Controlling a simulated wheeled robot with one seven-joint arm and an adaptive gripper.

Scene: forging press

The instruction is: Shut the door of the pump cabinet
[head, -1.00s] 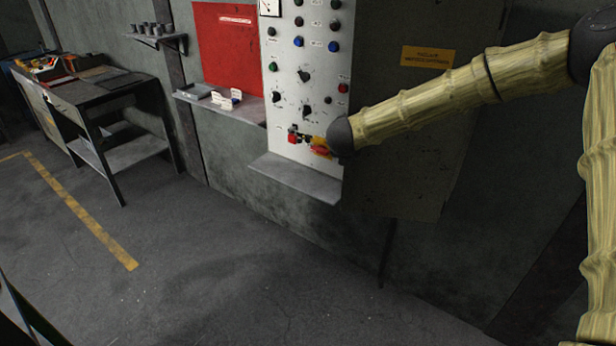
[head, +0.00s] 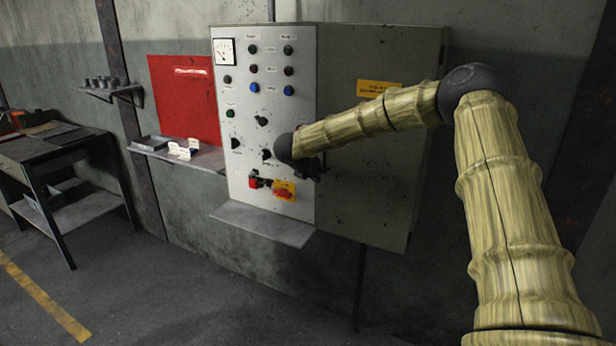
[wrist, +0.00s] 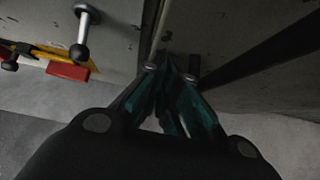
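The grey cabinet stands against the wall in the head view. Its pale left face is a control panel (head: 300,110); to the right is a darker grey panel with a yellow label, which looks like the door (head: 370,190). I cannot tell whether it is ajar. My gripper (head: 316,168) is in front of the seam between the two, partly hidden by my wrist. In the wrist view its teal fingers (wrist: 168,66) meet at the tips, with nothing seen clearly between them, close to a vertical edge. I cannot tell whether they touch it.
A red-and-yellow switch (head: 284,191) and several knobs sit just left of my gripper. A shelf (head: 262,223) juts out under the panel. A red board (head: 185,100), a small ledge (head: 205,158) and a workbench (head: 60,150) are further left. The floor in front is clear.

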